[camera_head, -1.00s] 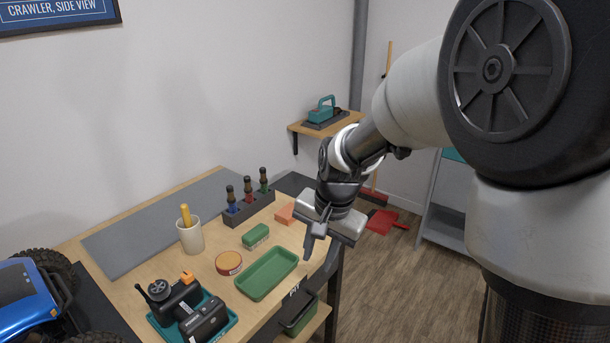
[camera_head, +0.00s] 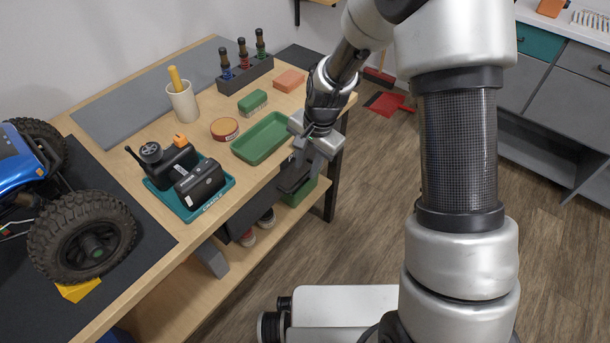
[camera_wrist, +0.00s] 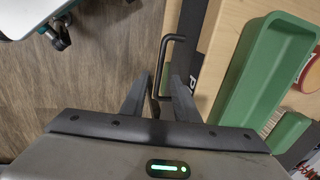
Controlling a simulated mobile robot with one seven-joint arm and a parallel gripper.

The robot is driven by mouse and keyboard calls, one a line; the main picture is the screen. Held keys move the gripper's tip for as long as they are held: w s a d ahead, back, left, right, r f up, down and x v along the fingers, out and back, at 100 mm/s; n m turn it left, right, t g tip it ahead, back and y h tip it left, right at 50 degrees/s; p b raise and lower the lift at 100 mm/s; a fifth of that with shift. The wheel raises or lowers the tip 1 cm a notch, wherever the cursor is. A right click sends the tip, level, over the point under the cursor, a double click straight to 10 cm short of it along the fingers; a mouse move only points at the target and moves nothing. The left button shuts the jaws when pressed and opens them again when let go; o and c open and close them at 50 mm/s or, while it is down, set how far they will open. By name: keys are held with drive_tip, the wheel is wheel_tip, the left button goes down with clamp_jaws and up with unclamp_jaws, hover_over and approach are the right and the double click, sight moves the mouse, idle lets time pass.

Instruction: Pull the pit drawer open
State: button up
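The pit drawer (camera_wrist: 190,25) shows in the wrist view as a dark front under the wooden table top, with part of a white letter. Its dark bar handle (camera_wrist: 164,52) stands out from that front. My gripper (camera_wrist: 162,72) is open, with one finger on each side of the handle; I cannot tell whether either finger touches it.
The green tray (camera_head: 262,138) lies on the bench close to the gripper. A green bin (camera_head: 298,193) sits on the shelf below. A teal tray (camera_head: 220,200) with a radio transmitter stands to the left.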

sight(303, 178)
drive_tip(key=shift+w+a+f+b, duration=0.1)
drive_tip(key=shift+a+f+b, duration=0.1)
drive_tip(key=shift+f, duration=0.8)
drive_tip(key=shift+w+a+f+b, duration=0.1)
drive_tip(key=shift+f+b, duration=0.05)
drive_tip(key=shift+f, duration=0.85)
clamp_jaws()
